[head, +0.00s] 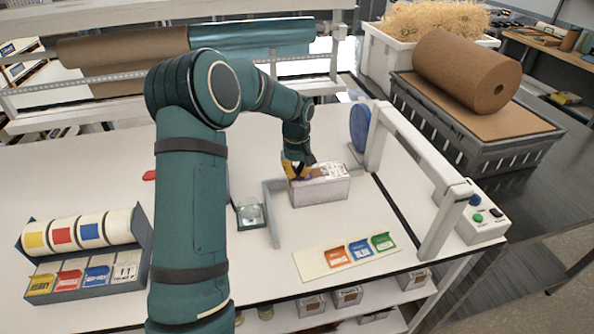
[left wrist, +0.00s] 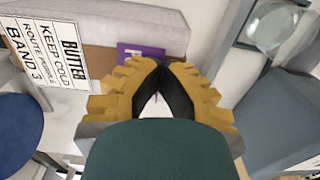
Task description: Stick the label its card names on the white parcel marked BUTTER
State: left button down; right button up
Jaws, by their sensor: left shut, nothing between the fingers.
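The white parcel (head: 320,190) stands on the white table, in front of the arch. In the left wrist view its white top (left wrist: 130,32) shows at upper left, with a brown band and a printed card (left wrist: 48,52) reading BUTTER, KEEP COLD, a route line partly unclear, and BAND 3. A purple label (left wrist: 133,52) lies against the parcel beside the card, partly hidden by my fingers. My left gripper (left wrist: 160,66), with yellow fingers, is shut and empty, its tips at the purple label; in the head view it is over the parcel's left end (head: 297,170). My right gripper is not in view.
A rack of label rolls (head: 80,240) stands at left. A strip with orange, blue and green labels (head: 347,256) lies in front of the parcel. A glass dish (head: 250,213) and grey bracket (head: 270,215) are at the parcel's left. The grey arch (head: 415,150) is at right.

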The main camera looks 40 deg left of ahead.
pick_arm(q)
jog(key=shift+f, duration=0.15)
jog(key=c, duration=1.1)
grip_release()
jog(key=shift+o, duration=0.2)
jog(key=shift+r+p, duration=1.5)
jog(key=shift+r, duration=0.75)
